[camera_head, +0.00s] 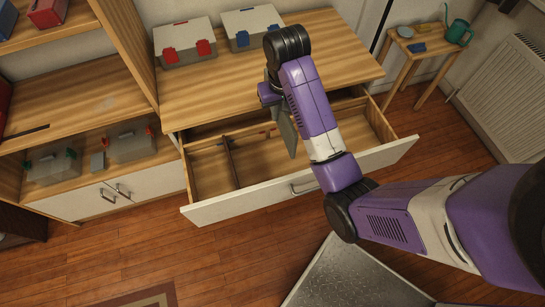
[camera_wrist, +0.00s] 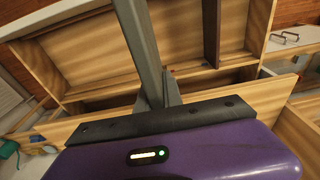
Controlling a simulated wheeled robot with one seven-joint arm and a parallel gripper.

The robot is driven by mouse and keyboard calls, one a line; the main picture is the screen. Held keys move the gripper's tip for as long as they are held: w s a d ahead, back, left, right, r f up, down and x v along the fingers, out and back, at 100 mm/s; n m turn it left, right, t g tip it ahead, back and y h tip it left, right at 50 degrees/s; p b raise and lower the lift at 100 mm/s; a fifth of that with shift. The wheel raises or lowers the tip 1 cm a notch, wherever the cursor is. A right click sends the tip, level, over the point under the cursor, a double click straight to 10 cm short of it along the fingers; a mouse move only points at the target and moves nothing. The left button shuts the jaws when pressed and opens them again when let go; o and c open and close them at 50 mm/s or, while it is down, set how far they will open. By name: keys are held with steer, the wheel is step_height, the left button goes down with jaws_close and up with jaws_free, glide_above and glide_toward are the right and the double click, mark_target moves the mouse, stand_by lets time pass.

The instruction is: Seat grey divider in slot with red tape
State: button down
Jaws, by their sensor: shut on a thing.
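My gripper (camera_head: 272,98) is shut on the grey divider (camera_head: 287,130), which hangs down over the open drawer (camera_head: 262,193). In the wrist view the grey divider (camera_wrist: 138,40) is seen nearly edge-on, rising from the jaws. A dark brown divider (camera_head: 231,162) stands across the drawer left of the grey one; it also shows in the wrist view (camera_wrist: 211,32). A tiny red mark (camera_wrist: 173,71), possibly the red tape, shows beside the grey divider. The slot itself is not clear, and I cannot tell whether the divider touches the drawer.
The desk top (camera_head: 330,50) overhangs the back of the drawer and holds a red-latched case (camera_head: 184,45) and a blue-latched case (camera_head: 250,27). A shelf unit (camera_head: 75,95) stands left. A small stool (camera_head: 418,45) with a teal watering can (camera_head: 457,32) stands right.

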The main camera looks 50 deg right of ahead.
mark_target(279, 123)
step_height(279, 123, down, 5)
steer(key=b, duration=0.4)
steer(key=shift+f, duration=0.1)
step_height(279, 123, down, 21)
steer(key=shift+f+p, duration=0.2)
steer(key=shift+p, duration=0.2)
steer(key=shift+f, duration=0.1)
steer(key=c, duration=1.9)
jaws_free()
steer(key=shift+f, duration=0.1)
steer(key=o, duration=0.4)
steer(key=r, duration=0.4)
steer(key=s+r, duration=0.1)
steer(key=r, duration=0.7)
steer(key=shift+s+a+r+p, duration=0.15)
steer(key=shift+a+p, duration=0.2)
steer(key=shift+a, duration=0.05)
